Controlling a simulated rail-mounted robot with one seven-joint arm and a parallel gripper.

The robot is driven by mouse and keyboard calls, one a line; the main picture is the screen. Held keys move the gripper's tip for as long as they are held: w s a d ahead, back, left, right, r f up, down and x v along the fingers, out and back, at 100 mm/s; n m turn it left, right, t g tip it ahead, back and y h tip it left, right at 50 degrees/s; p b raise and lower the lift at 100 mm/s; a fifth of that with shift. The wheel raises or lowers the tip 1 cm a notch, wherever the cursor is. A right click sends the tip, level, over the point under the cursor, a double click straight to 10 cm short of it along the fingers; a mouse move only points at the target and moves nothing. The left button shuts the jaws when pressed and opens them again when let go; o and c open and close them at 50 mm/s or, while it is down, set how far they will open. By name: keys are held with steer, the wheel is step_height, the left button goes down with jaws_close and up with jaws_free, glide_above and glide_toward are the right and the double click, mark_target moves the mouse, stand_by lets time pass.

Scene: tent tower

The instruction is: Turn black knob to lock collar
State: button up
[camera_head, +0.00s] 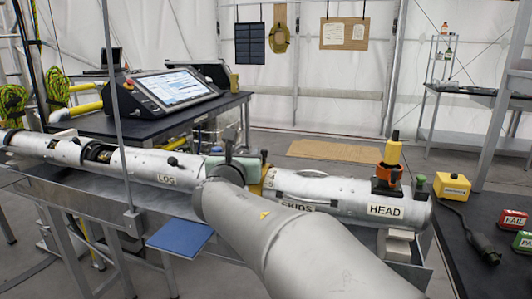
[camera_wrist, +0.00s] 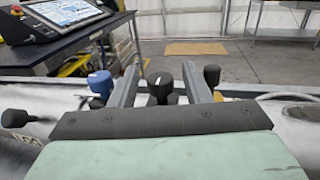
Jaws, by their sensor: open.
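In the wrist view my gripper (camera_wrist: 160,68) is open, its two grey fingers pointing away from the camera. A black knob (camera_wrist: 159,87) with a white mark on top shows between the fingers. I cannot tell whether they touch it. Another black knob (camera_wrist: 211,77) stands just right of the right finger, and a blue knob (camera_wrist: 100,86) just left of the left finger. In the head view my arm hides the fingers and the collar area of the long silver tube (camera_head: 300,188).
The tube's "HEAD" end carries an orange and black fitting (camera_head: 390,170). A workbench (camera_head: 140,125) with a touchscreen (camera_head: 178,88) stands behind. A thin grey post (camera_head: 112,90) rises left of my arm. A yellow box (camera_head: 453,186) and red and green buttons sit on the right-hand table.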

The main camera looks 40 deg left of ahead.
steer(key=shift+w+a, duration=0.15)
steer(key=shift+w, duration=0.15)
steer(key=c, duration=0.9)
steer(key=shift+c, duration=0.2)
